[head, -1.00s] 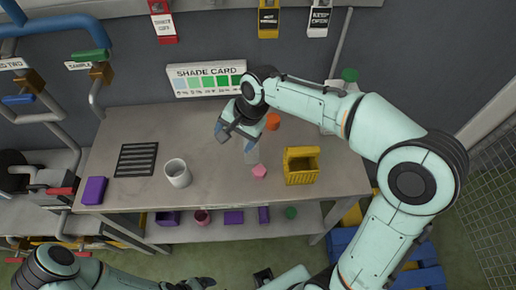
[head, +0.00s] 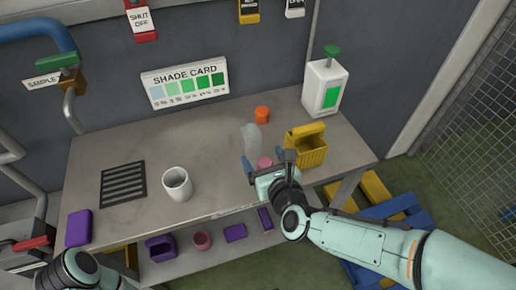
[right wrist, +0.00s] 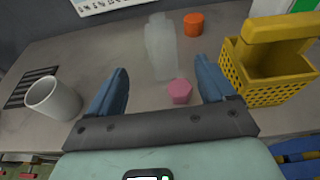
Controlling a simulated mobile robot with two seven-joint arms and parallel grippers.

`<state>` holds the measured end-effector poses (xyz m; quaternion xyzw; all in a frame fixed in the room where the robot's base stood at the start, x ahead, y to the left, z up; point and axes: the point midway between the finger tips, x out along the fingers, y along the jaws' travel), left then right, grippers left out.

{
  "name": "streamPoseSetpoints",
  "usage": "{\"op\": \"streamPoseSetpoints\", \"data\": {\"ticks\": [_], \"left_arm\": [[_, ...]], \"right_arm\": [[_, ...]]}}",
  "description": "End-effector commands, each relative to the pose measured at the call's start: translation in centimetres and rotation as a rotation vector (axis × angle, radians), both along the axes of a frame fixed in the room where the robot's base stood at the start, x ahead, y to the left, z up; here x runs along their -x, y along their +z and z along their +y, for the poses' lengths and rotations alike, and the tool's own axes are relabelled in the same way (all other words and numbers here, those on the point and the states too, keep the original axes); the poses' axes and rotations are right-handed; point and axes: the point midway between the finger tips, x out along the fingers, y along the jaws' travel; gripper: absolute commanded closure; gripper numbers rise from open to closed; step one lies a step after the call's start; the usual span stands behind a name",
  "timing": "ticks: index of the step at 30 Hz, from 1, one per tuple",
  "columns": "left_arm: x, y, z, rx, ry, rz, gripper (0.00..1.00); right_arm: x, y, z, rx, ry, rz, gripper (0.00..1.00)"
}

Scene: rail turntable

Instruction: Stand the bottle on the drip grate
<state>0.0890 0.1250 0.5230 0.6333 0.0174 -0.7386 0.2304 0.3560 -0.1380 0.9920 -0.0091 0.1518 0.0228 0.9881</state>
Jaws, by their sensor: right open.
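The bottle (head: 258,143) is pale and translucent and stands upright on the grey table; it also shows in the right wrist view (right wrist: 160,47). The drip grate (head: 123,183) is a dark slatted panel on the left of the table, with nothing on it; the right wrist view shows it at the far left (right wrist: 28,88). My right gripper (head: 268,163) is open and empty at the table's front side. In the right wrist view the bottle stands ahead of its two blue fingers, apart from them. My left gripper is out of view; only part of that arm shows.
A pink block (right wrist: 180,91) lies in front of the bottle, close to my right fingers. A yellow basket (head: 305,148) stands right of the bottle, an orange cap (head: 262,115) behind it. A white mug (head: 177,184) stands between bottle and grate. A dispenser (head: 325,85) stands at the back right.

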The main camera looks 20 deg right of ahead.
Motion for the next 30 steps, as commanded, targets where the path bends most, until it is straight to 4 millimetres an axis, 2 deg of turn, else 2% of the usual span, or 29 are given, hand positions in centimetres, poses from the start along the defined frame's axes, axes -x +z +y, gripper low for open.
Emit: {"op": "streamPoseSetpoints", "data": {"ticks": [4, 15, 23, 30], "left_arm": [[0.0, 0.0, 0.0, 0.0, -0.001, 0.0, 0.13], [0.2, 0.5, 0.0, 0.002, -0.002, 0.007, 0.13], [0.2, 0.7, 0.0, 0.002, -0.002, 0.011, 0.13], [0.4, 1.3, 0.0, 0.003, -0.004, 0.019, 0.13]], "right_arm": [[-1.1, -0.4, -0.2, -0.013, -0.018, -0.003, 0.17], [-6.9, -2.1, 0.1, -0.012, -0.014, -0.004, 0.17], [-8.3, -2.7, 0.1, -0.011, -0.014, -0.004, 0.17], [-11.4, -3.7, 0.4, -0.012, -0.014, -0.005, 0.17]]}}
